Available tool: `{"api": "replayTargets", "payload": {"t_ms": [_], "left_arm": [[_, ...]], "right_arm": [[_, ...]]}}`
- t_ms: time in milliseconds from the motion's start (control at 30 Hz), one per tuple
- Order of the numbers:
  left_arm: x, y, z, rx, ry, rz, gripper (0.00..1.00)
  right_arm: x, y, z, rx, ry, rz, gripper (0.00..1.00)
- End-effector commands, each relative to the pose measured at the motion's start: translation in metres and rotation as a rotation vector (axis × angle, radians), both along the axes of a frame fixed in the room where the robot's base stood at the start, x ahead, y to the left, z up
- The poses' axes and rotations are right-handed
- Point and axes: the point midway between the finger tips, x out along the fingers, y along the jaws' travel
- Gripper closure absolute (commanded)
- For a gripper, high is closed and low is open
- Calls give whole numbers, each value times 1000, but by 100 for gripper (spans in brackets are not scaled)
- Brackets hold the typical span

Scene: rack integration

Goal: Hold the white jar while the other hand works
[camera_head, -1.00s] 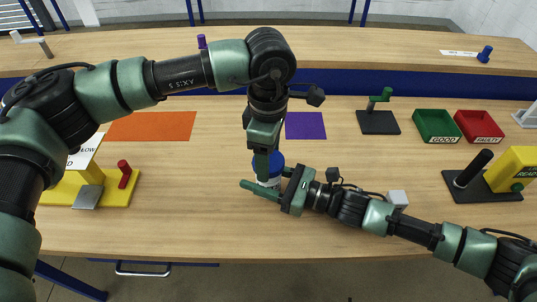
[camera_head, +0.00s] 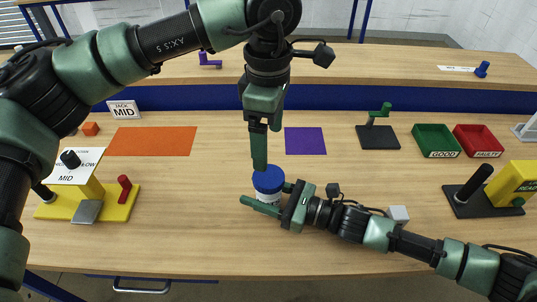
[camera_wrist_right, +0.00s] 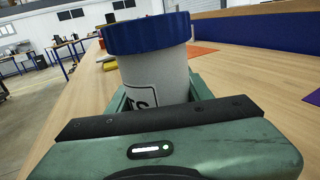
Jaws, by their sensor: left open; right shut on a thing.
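The white jar with a blue lid (camera_head: 268,180) stands upright near the middle of the table. In the right wrist view the jar (camera_wrist_right: 155,78) sits between the fingers, with part of a dark printed label showing. My right gripper (camera_head: 270,196) is shut on the jar's body from the right, below the lid. My left gripper (camera_head: 259,150) points down above the lid, open and empty, its fingers overlapping one another from this angle. The left fingertips look just above or behind the lid; I cannot tell the exact gap.
An orange mat (camera_head: 152,141) and a purple mat (camera_head: 305,141) lie behind. A yellow fixture (camera_head: 108,202) stands left.

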Motion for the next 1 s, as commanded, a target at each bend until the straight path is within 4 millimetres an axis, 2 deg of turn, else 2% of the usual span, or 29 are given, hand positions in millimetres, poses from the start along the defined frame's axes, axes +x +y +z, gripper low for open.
{"api": "replayTargets", "payload": {"t_ms": [100, 200, 467, 500, 567, 600, 867, 1000], "left_arm": [[0, 0, 13, 1, 0, -1, 14], [0, 0, 18, 0, 0, -1, 14], [0, 0, 19, 0, 1, -1, 14], [0, 0, 19, 0, 1, -1, 14], [0, 0, 19, 0, 1, -1, 14], [0, 0, 19, 0, 1, -1, 14], [0, 0, 19, 0, 1, -1, 14], [0, 0, 16, 0, 1, -1, 14]], "right_arm": [[0, 0, 0, 1, 0, 1, 100], [0, 0, 0, 1, 0, 1, 100], [0, 0, 1, 1, 0, 1, 100], [0, 0, 1, 1, 0, 1, 44], [0, 0, 0, 1, 0, 1, 28], [0, 0, 0, 1, 0, 1, 24], [0, 0, 0, 1, 0, 0, 24], [-3, -8, -2, -1, 1, -1, 24]]}}
